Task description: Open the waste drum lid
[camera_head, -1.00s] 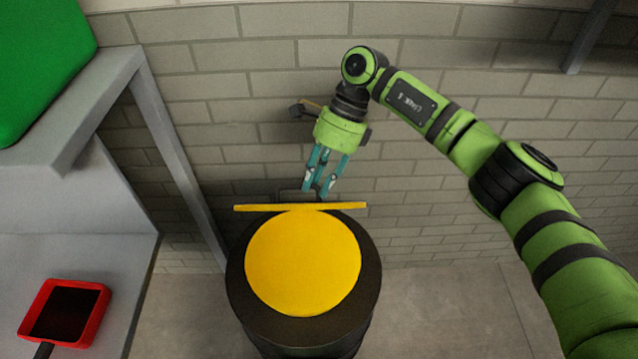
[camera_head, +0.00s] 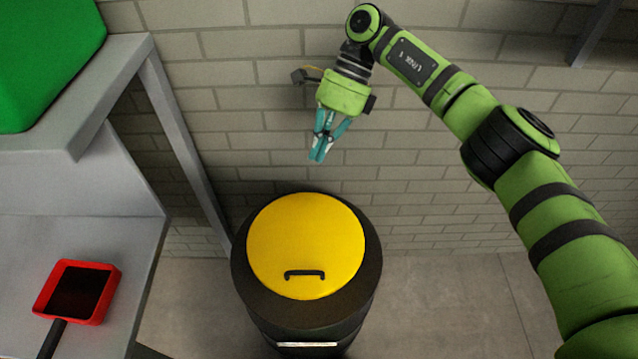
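The waste drum (camera_head: 366,285) is a dark, round drum standing on the floor in front of the brick wall. Its yellow lid (camera_head: 305,235) lies flat over the top, with a dark handle (camera_head: 305,273) near its front edge. My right gripper (camera_head: 317,157), with teal fingers, hangs above and behind the drum, apart from the lid. Its fingers are drawn together and nothing shows between them. My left gripper is not in view.
A grey bench (camera_head: 130,48) stands at the left with a green container (camera_head: 45,60) on it. A red dustpan-like tray (camera_head: 103,312) with a dark handle lies on a lower surface. Floor right of the drum is clear.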

